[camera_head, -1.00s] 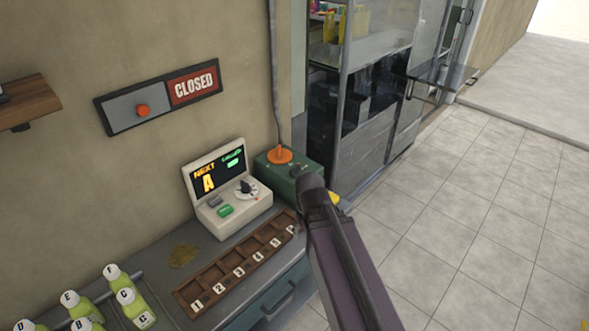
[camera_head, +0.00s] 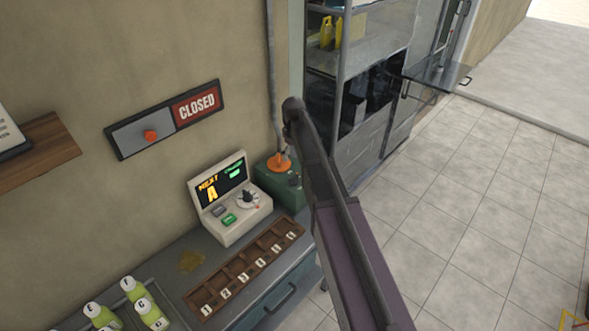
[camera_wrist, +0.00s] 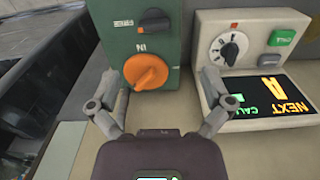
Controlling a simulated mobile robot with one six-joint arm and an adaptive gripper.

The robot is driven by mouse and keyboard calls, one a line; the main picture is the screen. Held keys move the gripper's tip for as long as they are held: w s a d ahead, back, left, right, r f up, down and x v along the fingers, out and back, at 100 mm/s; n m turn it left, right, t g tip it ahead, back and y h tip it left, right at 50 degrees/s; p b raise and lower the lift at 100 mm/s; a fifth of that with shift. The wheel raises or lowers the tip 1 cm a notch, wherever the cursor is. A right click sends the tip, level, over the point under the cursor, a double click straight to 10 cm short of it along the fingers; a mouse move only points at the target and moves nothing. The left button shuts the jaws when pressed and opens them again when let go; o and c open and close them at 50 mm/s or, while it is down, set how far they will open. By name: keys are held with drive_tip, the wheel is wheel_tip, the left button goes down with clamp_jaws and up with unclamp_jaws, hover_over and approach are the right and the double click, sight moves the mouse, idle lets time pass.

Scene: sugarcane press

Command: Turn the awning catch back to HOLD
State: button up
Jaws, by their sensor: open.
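A green box (camera_head: 280,188) with an orange knob (camera_head: 280,163) and a black knob (camera_head: 294,179) stands on the counter by the wall pipe. The wrist view shows the box (camera_wrist: 155,45) upside down, with the orange knob (camera_wrist: 147,71) closer and the black knob (camera_wrist: 154,21) beyond it. Their labels are too small to read, so I cannot tell which is the awning catch or its setting. My gripper (camera_wrist: 163,85) is open and empty, its fingers spread in front of the orange knob, without clear contact. In the head view my arm hides the gripper.
A cream console (camera_head: 234,203) with a lit screen and dial stands beside the box. A wooden slotted tray (camera_head: 245,265) and several lettered bottles (camera_head: 140,312) are on the counter. A CLOSED sign (camera_head: 197,107) hangs above.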

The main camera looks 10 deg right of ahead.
sight(294, 176)
drive_tip(key=shift+w+d+r, duration=0.1)
drive_tip(key=shift+w+r, duration=0.3)
drive_tip(key=shift+w, duration=0.35)
drive_tip(key=shift+f, duration=0.2)
wheel_tip(294, 176, down, 14)
drive_tip(key=b, duration=1.3)
drive_tip(key=shift+r+b, duration=0.25)
drive_tip(key=shift+b, duration=0.1)
drive_tip(key=shift+c, duration=0.2)
drive_tip(key=c, duration=1)
